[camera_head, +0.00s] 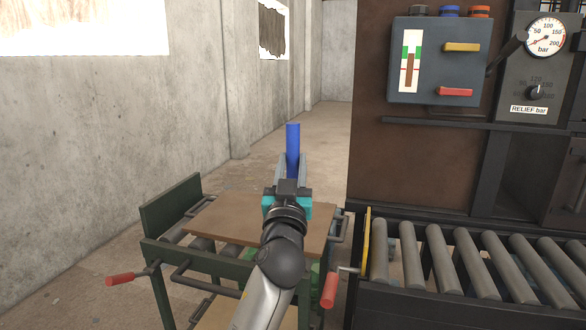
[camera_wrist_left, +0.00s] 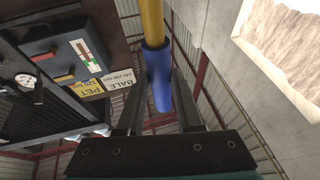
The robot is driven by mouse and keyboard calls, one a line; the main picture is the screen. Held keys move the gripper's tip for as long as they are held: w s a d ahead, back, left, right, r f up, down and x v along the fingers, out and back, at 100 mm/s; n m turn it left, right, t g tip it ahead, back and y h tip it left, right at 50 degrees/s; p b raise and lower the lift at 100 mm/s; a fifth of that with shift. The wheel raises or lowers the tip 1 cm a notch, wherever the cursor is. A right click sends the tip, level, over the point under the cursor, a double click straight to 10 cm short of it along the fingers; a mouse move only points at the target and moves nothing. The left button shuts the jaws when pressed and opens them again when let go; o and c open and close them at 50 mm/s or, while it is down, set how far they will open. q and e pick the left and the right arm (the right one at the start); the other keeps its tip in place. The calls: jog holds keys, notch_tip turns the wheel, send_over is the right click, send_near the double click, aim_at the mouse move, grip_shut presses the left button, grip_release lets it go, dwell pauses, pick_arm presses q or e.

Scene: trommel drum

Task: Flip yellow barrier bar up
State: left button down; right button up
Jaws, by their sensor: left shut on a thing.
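My left gripper (camera_head: 293,165) reaches forward over the cart, with its fingers on either side of an upright blue handle (camera_head: 293,140). In the left wrist view, the blue handle (camera_wrist_left: 160,80) sits between the fingers and joins the yellow barrier bar (camera_wrist_left: 152,22), which runs out of the top of that picture. The gripper is shut on the blue handle. In the head view the yellow length of this bar is hidden behind my gripper and arm. My right gripper is not in view.
A green cart with a brown board (camera_head: 220,222) and red-handled cranks stands below my arm. A roller conveyor (camera_head: 455,265) with a thin yellow upright piece (camera_head: 366,240) at its near end lies right. A control box (camera_head: 437,60) hangs above. A concrete wall (camera_head: 120,115) is left.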

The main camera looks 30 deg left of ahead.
pick_arm(q)
jog(key=shift+f, duration=0.35)
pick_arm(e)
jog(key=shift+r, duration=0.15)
pick_arm(q)
jog(key=c, duration=1)
grip_release()
jog(key=shift+o, duration=0.8)
jog(key=shift+s+r, duration=0.1)
jog(key=shift+s, duration=0.1)
jog(key=shift+o, duration=1.3)
jog(key=shift+r, duration=0.15)
jog(key=shift+s+d+f, duration=0.25)
jog(key=shift+s+f, duration=0.05)
jog(key=shift+s, duration=0.15)
jog(key=b+v, duration=0.4)
jog(key=v, duration=1)
jog(key=shift+b, duration=0.35)
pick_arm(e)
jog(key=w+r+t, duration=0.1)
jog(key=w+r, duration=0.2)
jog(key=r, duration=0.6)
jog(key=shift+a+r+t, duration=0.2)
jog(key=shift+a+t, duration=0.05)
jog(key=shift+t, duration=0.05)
pick_arm(q)
jog(key=shift+s+r, duration=0.1)
